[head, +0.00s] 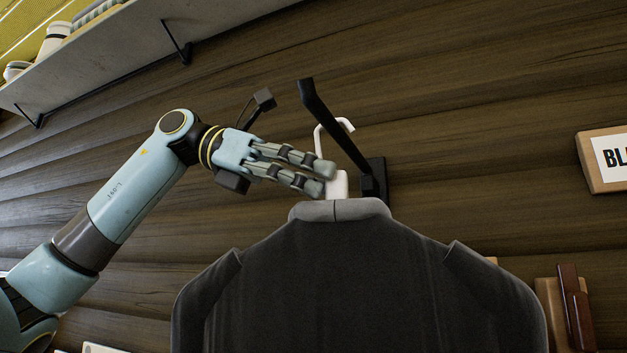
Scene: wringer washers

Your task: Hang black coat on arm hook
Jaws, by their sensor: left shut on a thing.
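The black coat (345,280) hangs upright on a hanger below the arm hook, its grey collar at the top. The hanger's white neck (339,185) rises from the collar into a curved white hook. My left gripper (326,178) comes in from the left and is shut on the hanger's neck, just above the collar. The black arm hook (335,123) slants out from a plate on the wooden wall. It overlaps the hanger's curved top in the picture; I cannot tell whether the hanger rests on it. My right gripper is out of view.
A grey shelf (130,50) on black brackets, with white items on it, is at the upper left. A framed sign (608,160) is on the wall at right. Wooden pieces (570,310) stand at lower right. The wall around the hook is mostly clear.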

